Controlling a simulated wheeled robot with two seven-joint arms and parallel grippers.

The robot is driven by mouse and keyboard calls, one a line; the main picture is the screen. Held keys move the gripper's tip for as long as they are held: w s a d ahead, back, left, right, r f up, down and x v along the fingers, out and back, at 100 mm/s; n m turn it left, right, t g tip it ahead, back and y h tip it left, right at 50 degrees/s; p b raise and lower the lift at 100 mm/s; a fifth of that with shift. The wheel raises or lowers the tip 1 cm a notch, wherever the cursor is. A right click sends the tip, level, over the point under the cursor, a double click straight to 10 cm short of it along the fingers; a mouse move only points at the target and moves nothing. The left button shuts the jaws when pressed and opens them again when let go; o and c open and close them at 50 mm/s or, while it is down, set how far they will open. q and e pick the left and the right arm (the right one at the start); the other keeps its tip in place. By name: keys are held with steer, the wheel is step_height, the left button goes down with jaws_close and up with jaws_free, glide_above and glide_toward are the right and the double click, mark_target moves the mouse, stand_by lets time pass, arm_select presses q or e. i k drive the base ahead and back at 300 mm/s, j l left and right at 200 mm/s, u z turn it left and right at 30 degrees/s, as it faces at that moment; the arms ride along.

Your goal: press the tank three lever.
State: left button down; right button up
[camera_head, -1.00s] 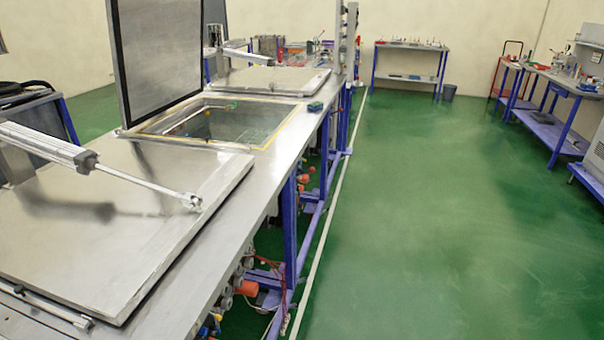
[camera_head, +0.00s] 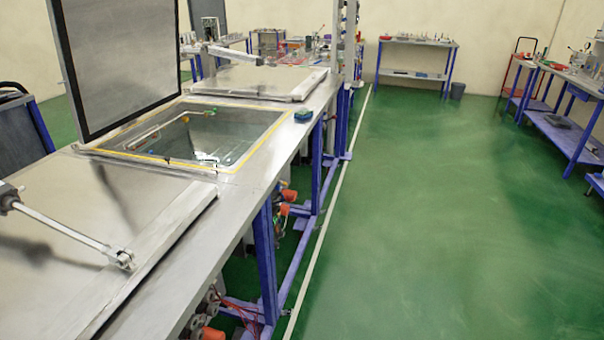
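A long metal bench (camera_head: 238,215) runs along the left side with several tanks set in it. The near tank's flat lid (camera_head: 95,205) is down, with a pneumatic cylinder rod (camera_head: 70,235) joined to its top. The middle tank (camera_head: 195,138) is open, and its lid (camera_head: 118,60) stands upright at its left. The far tank's lid (camera_head: 250,83) is down, with a cylinder (camera_head: 222,52) above it. I cannot make out any lever or which tank is three. Neither of my grippers is in view.
Blue legs (camera_head: 267,262) and pipework sit under the bench. The green floor (camera_head: 430,220) to the right is clear. Work tables stand at the back (camera_head: 415,60) and at the right (camera_head: 565,120).

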mark_target(289, 198)
steer(key=i+l, duration=0.5)
steer(key=i, duration=0.2)
steer(key=i+l+u, duration=0.1)
steer(key=i+l, duration=0.4)
steer(key=i, duration=0.2)
